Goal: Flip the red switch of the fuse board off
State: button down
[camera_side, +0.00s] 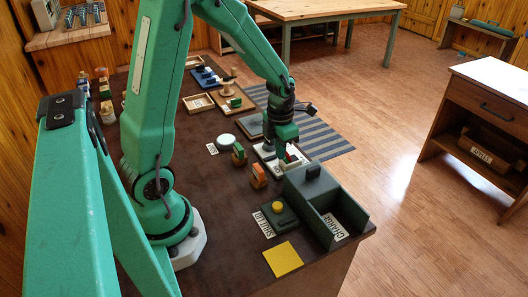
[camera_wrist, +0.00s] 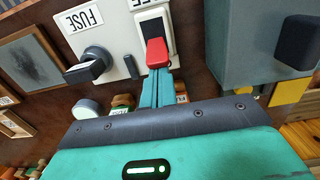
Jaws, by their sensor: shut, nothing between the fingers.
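The fuse board is a pale plate (camera_wrist: 112,38) in the wrist view, with an upside-down FUSE label (camera_wrist: 82,19) and a dark rotary knob (camera_wrist: 90,66). Its red switch (camera_wrist: 157,52) sits in a white frame with a black part beyond it. My gripper (camera_wrist: 162,76) is shut and empty, its teal fingertips right at the near end of the red switch; I cannot tell whether they touch. In the side view my gripper (camera_side: 284,148) points down over the fuse board (camera_side: 261,154) and hides part of it; a bit of red (camera_side: 291,157) shows beside it.
A dark green open box labelled CHARGE (camera_side: 337,205) stands close to the board's near side. Small wooden blocks (camera_side: 258,178) and a round white piece (camera_side: 225,140) stand to the left.

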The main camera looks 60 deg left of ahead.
aim_at(288, 154)
jog(key=shift+w+r+g, duration=0.15)
jog(key=shift+w+g, duration=0.15)
jog(key=shift+g, duration=0.2)
jog(key=shift+w+r+g+h, duration=0.15)
jog(key=shift+w+g+h, duration=0.2)
jog(key=shift+g, duration=0.25)
jog(key=shift+w+r, duration=0.2)
jog(key=shift+w, duration=0.65)
jog(key=shift+w+g, duration=0.45)
jog(key=shift+g, duration=0.15)
jog(key=shift+s, duration=0.1)
jog(key=shift+r, duration=0.3)
jog(key=shift+r, duration=0.5)
jog(key=shift+s+r, duration=0.1)
jog(key=shift+s, duration=0.1)
